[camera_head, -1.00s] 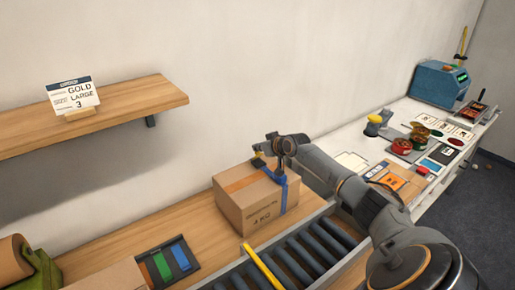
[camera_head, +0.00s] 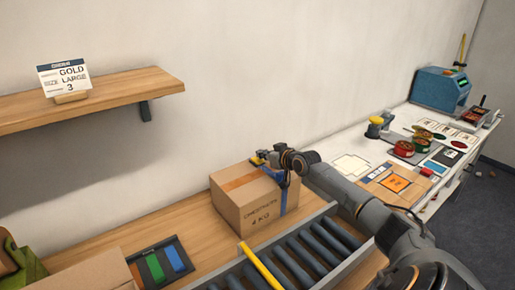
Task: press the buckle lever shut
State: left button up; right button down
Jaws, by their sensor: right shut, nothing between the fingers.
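A closed cardboard box (camera_head: 240,205) stands on the wooden counter, with orange tape on top and "4 KG" printed on its front. A blue strap (camera_head: 291,198) runs down the box near its right end. My right gripper (camera_head: 264,157) is shut and empty, just over the back of the box top by the strap. A small yellow part (camera_head: 256,161) shows beside its fingers; I cannot tell whether it is the buckle lever. The buckle is mostly hidden behind my right wrist. My left gripper is out of view.
A roller conveyor (camera_head: 338,243) with a yellow bar (camera_head: 262,263) lies in front of the box. A dark tray (camera_head: 135,262) with coloured strips lies at left. A shelf (camera_head: 100,102) holds a sign (camera_head: 64,82). The white bench (camera_head: 340,150) at right carries tins and cards.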

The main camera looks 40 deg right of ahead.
jog(key=shift+w+d+r+b, duration=0.1)
jog(key=shift+w+b, duration=0.7)
jog(key=shift+r+p, duration=0.55)
notch_tip(320, 180, up, 4)
jog(key=p, duration=0.3)
jog(key=shift+f+p, duration=0.1)
jog(key=shift+p, duration=0.2)
jog(key=shift+s+f+b, duration=0.6)
jog(key=shift+s+f, duration=0.05)
jog(key=shift+f, duration=0.2)
jog(key=s, duration=0.2)
jog(key=s+f+b, duration=0.1)
jog(key=s, duration=0.1)
jog(key=s+a+f, duration=0.1)
jog(key=s, duration=0.2)
jog(key=shift+f, duration=0.1)
jog(key=shift+s+f+b, duration=0.1)
jog(key=shift+s+b, duration=0.2)
jog(key=shift+s, duration=0.25)
